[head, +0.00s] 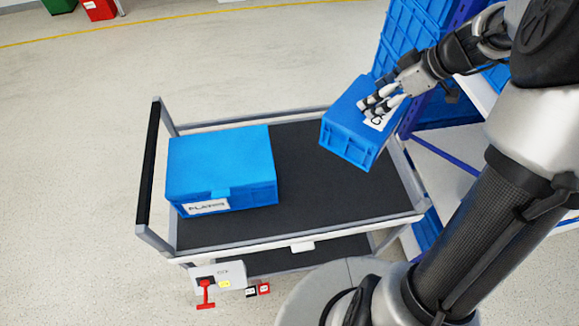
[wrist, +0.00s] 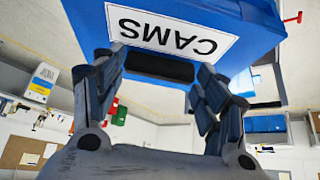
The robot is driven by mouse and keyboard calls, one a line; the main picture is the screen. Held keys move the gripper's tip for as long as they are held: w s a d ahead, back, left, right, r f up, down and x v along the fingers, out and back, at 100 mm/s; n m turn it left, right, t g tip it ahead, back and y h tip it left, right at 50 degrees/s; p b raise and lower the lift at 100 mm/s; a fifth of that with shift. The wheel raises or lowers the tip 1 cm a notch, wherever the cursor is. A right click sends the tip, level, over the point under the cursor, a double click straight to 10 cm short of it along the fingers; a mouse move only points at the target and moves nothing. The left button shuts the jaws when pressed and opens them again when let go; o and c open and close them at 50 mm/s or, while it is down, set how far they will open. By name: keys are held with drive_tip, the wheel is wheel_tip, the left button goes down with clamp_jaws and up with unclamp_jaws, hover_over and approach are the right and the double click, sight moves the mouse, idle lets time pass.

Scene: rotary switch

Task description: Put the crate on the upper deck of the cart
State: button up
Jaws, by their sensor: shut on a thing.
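A blue crate (head: 346,133) with a white label is in my gripper (head: 374,106), over the right end of the cart's black upper deck (head: 305,180). It looks tilted in the head view. I cannot tell whether its bottom touches the deck. In the wrist view the crate (wrist: 215,14) fills the top, its label reading "CAMS" upside down. My gripper (wrist: 162,66) is shut on the crate's near wall, around a dark slot under the label. The crate's far side is hidden.
Another blue lidded crate (head: 222,165) with a white label stands on the deck's left half. The deck has a raised grey rim and a black push handle (head: 148,165) at left. Blue crates (head: 415,28) and a shelf (head: 440,160) stand close at right.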

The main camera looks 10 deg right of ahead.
drive_tip(key=shift+d+r, duration=0.15)
drive_tip(key=shift+d, duration=0.05)
wheel_tip(320, 180, down, 20)
drive_tip(key=b, duration=0.4)
drive_tip(key=shift+b, duration=0.4)
drive_tip(key=shift+f+b, duration=0.2)
drive_tip(key=shift+b, duration=0.15)
drive_tip(key=o, duration=1.9)
drive_tip(key=shift+a, duration=0.1)
drive_tip(key=shift+r, duration=0.1)
